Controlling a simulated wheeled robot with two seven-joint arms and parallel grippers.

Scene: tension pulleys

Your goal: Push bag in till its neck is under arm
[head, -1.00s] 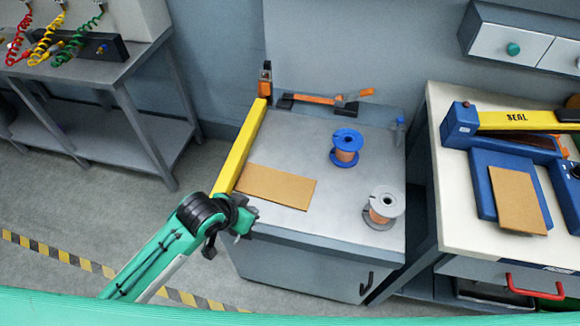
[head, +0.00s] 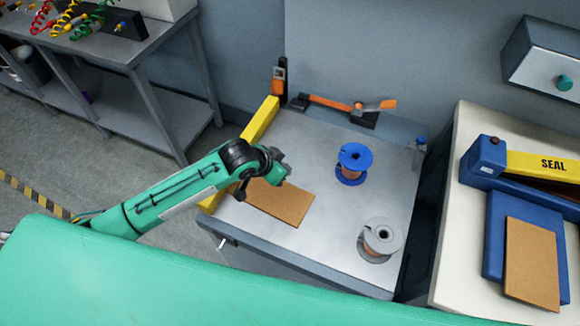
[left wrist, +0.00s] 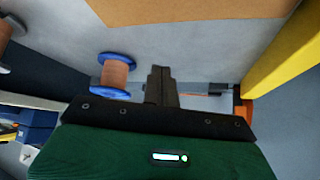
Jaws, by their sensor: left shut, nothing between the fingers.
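The sealer (head: 490,163) is blue with a yellow arm (head: 545,166) marked SEAL, on the pale bench at the right in the head view. A flat brown bag (head: 532,265) lies on the sealer's blue plate, its far end near the arm. Whether its neck is under the arm cannot be told. A second flat brown piece (head: 285,203) lies on the grey bench; it also shows at the top of the left wrist view (left wrist: 190,10). My left gripper (head: 284,172) is over that piece's far edge, shut and empty; its closed fingers show in the left wrist view (left wrist: 162,85). My right gripper is out of view.
A blue spool (head: 353,155) and a grey spool (head: 380,236) stand on the grey bench. A yellow bar (head: 262,120) runs along its left edge. An orange-handled tool (head: 332,103) lies at the back. A drawer unit hangs upper right.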

